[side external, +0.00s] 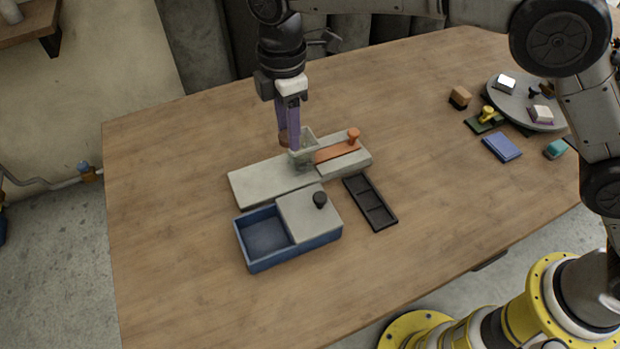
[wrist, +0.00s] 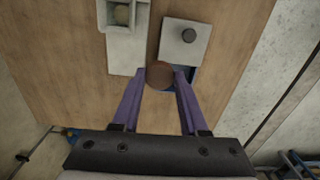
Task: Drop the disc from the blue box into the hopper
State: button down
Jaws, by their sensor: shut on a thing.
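My gripper (side external: 289,143) is shut on a brown disc (wrist: 159,74), which sits between the purple fingertips in the wrist view. In the side view the fingers point down, just left of the grey hopper (side external: 304,156) and partly overlapping it; I cannot tell the exact height. The hopper stands on a long grey block (side external: 262,182) and also shows at the top of the wrist view (wrist: 108,14), with a tan round patch inside. The blue box (side external: 289,257) is in front of the block. Its grey lid (side external: 302,212) with a black knob covers the right part; the left part is open and looks empty.
An orange slide with a knob (side external: 338,152) lies on the block, right of the hopper. A black tray with compartments (side external: 370,202) lies right of the box. Small items and a round grey stand (side external: 515,98) are at the far right. The table's left side is clear.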

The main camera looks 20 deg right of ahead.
jog(key=w+d+f+m, duration=0.25)
jog(key=w+d, duration=0.35)
jog(key=w, duration=0.3)
jog(key=shift+n, duration=0.45)
jog(key=shift+s+a+f, duration=0.1)
jog(key=shift+f, duration=1.8)
jog(key=shift+s+a+f, duration=0.1)
jog(key=shift+f, duration=1.75)
jog(key=shift+d, duration=0.1)
jog(key=shift+c, duration=1.8)
grip_release()
notch_tip(320, 180, up, 14)
